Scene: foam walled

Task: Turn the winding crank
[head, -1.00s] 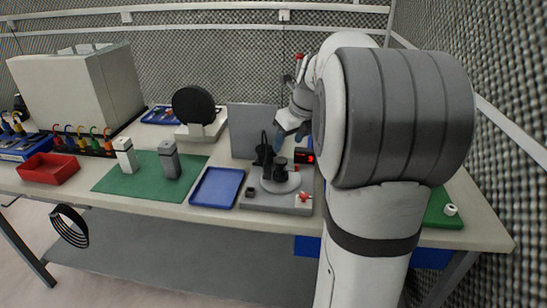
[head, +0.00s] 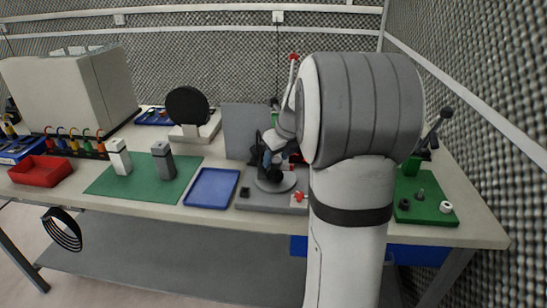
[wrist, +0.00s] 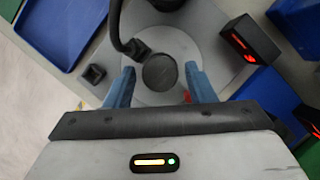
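The winding station is a grey base (head: 250,204) with a light grey disc (wrist: 125,60). A round black knob, apparently the crank's handle (wrist: 160,71), stands on the disc. My gripper (wrist: 160,74) is open. Its two blue fingers are on either side of the knob, with a visible gap on each side. I cannot tell how deep they reach. In the head view, my gripper (head: 273,159) is low over the disc and partly hides the black parts there. A bent black arm (wrist: 117,28) ends beside the knob.
A black box with a red display (wrist: 250,40) stands to the right in the wrist view. A blue tray (head: 212,187) lies left of the base. A grey upright panel (head: 238,130) stands behind. A green board (head: 425,205) lies right of my arm.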

